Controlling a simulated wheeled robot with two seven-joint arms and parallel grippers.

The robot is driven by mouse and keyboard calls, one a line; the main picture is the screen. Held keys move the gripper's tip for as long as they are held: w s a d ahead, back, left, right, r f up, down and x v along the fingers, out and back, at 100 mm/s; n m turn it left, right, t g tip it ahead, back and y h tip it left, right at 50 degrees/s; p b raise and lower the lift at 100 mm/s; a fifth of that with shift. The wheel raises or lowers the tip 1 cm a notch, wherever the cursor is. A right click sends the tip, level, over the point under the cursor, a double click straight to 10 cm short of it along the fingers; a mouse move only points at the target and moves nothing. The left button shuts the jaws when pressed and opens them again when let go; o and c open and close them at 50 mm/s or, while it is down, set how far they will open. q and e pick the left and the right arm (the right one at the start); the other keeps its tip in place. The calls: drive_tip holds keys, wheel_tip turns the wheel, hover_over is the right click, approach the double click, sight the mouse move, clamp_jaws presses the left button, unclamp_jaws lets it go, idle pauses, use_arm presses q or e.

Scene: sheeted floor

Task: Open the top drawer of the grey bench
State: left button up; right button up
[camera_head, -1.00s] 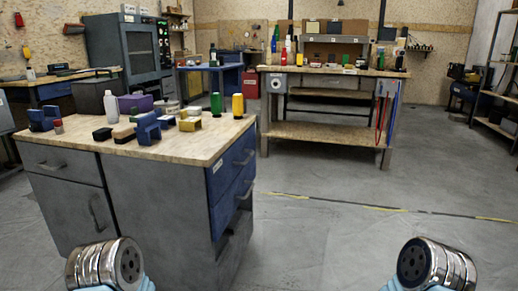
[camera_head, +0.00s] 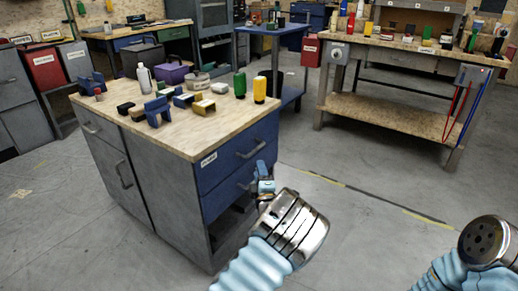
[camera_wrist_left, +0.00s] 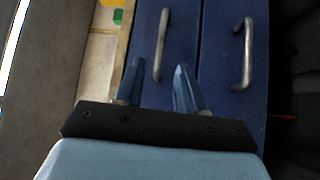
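The grey bench (camera_head: 160,185) stands at left with a wooden top. Its blue top drawer (camera_head: 225,165) looks closed, with a grey bar handle (camera_head: 250,150). My left gripper (camera_head: 263,176) is in front of the drawer side, just below that handle in the head view, partly hidden by my arm. In the left wrist view the two fingers (camera_wrist_left: 158,68) are apart, and the top drawer's handle (camera_wrist_left: 160,42) shows between their tips. I cannot tell whether they touch it. The second drawer's handle (camera_wrist_left: 243,55) lies right of the fingers. My right gripper is out of view.
The bench top holds a white bottle (camera_head: 144,79), a purple box (camera_head: 171,74), a green can (camera_head: 239,85), a yellow can (camera_head: 260,90) and several blocks. A wooden workbench (camera_head: 390,115) stands behind at right. Floor between is clear, with a striped line (camera_head: 350,187).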

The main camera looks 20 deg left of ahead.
sight(254, 151)
use_arm(q)
drive_tip(key=p+x, duration=0.1)
drive_tip(key=x, duration=1)
clamp_jaws()
drive_tip(key=shift+f, duration=0.1)
